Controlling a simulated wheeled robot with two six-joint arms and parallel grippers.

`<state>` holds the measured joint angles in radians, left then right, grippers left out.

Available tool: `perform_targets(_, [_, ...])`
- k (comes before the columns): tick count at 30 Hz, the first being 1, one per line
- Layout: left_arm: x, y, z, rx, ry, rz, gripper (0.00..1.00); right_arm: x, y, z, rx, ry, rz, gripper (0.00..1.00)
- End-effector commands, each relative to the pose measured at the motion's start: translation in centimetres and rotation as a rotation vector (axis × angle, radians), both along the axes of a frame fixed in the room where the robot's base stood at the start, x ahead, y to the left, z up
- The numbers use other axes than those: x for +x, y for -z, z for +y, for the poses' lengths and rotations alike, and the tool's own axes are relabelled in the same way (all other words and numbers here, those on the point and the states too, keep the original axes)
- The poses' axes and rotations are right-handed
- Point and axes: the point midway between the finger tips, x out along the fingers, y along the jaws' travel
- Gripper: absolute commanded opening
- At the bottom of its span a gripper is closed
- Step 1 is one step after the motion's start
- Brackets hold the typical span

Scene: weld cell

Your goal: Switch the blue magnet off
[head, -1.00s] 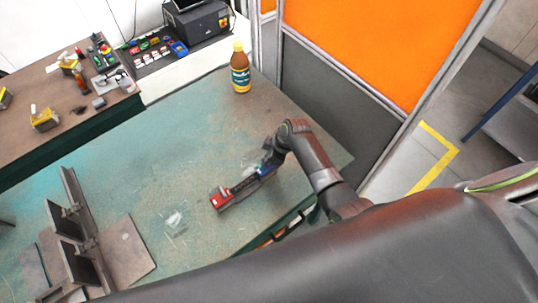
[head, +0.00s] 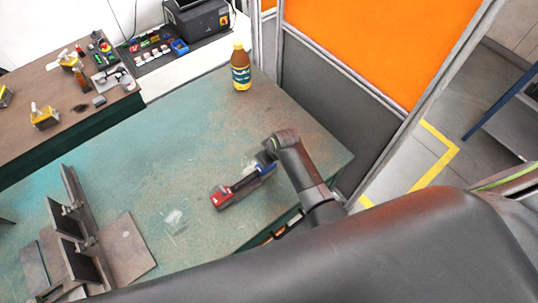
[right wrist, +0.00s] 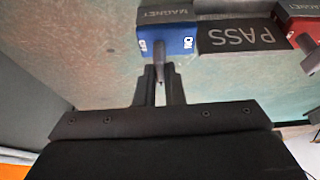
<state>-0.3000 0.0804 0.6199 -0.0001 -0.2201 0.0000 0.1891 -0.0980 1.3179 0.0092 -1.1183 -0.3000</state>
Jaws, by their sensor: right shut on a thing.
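The blue magnet (head: 265,170) sits at the far right end of a dark bar (head: 243,184) on the green worktable. In the right wrist view the blue magnet (right wrist: 168,40) shows its blue face with OFF at the left and ON at the right. A grey lever (right wrist: 160,74) sticks out of that face, between the two marks. My right gripper (right wrist: 160,90) is shut on this lever; in the head view it (head: 262,155) is at the blue magnet, partly hidden by my wrist. My left gripper is not in view.
A red magnet (head: 221,197) sits at the bar's other end; its lever (right wrist: 304,42) shows in the wrist view. A PASS block (right wrist: 236,36) lies between. A bottle (head: 241,68) stands behind. A metal fixture (head: 125,245) is at the left. The middle of the worktable (head: 150,165) is clear.

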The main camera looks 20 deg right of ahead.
Motion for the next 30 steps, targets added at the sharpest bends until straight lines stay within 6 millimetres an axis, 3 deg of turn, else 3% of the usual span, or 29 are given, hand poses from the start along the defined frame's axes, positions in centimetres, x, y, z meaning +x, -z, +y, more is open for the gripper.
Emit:
perform_targets(14, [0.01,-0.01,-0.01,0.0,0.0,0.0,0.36,0.09,-0.11,0.1,0.002,0.012,-0.003,0.0])
perform_targets(15, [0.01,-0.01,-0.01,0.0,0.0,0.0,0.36,0.09,-0.11,0.1,0.002,0.012,-0.003,0.13])
perform_targets(19, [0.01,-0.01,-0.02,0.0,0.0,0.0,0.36,0.07,-0.09,0.09,0.002,0.012,-0.003,0.3])
perform_targets(30, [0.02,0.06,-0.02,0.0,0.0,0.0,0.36,-0.05,-0.2,0.03,0.001,0.012,-0.001,0.31])
